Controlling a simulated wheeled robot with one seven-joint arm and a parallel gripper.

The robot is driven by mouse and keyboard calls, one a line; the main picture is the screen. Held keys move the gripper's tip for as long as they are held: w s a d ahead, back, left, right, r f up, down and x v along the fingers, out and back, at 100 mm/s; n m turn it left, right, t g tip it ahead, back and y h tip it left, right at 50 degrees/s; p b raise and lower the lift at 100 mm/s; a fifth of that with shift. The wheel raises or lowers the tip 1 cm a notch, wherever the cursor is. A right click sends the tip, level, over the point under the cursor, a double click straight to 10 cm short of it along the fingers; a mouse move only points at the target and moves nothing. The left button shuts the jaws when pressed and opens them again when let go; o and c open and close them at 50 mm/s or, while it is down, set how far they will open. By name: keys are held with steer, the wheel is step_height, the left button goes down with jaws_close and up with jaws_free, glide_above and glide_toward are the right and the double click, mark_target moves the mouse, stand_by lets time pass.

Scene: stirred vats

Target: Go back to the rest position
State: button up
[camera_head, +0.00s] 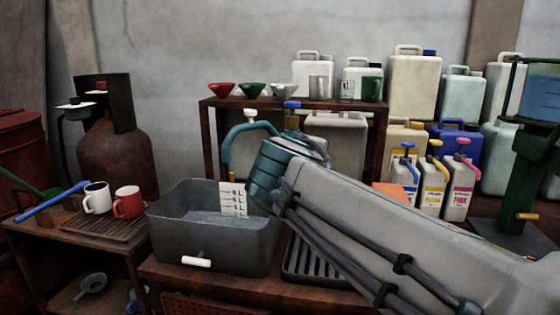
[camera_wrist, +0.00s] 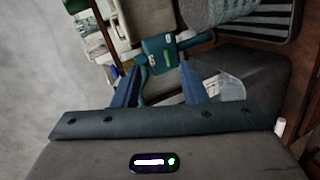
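My arm reaches in from the lower right of the head view. Its end is over the grey vat's right side, where the ribbed blue wrist hides part of the view. A curved teal part shows beside the wrist; I cannot tell what it belongs to. In the wrist view, my gripper (camera_wrist: 160,68) has its two blue fingers spread apart. A teal block with a green mark (camera_wrist: 160,52) shows between the fingertips; I cannot tell if they touch it. The grey vat (camera_head: 210,249) holds water and has a marked white scale (camera_head: 233,199).
Red and white mugs (camera_head: 128,203) stand on a side table at left. Behind the vat is a brown rack (camera_head: 207,145) with funnels and beakers on top. Jerrycans (camera_head: 413,85) and pump bottles (camera_head: 461,190) crowd the right. A black drip tray (camera_head: 303,265) lies beside the vat.

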steer(key=s+d+f+m+g+p, duration=0.2)
steer(key=s+d+m+g+p, duration=0.5)
steer(key=p, duration=0.5)
steer(key=s+d+m+g+y+p, duration=0.2)
steer(key=s+m+p, duration=0.4)
steer(key=s+p, duration=0.4)
steer(key=shift+s+d+f+g+y+p, duration=0.2)
steer(key=shift+f+g+y+p, duration=0.25)
steer(key=shift+g+y+p, duration=0.35)
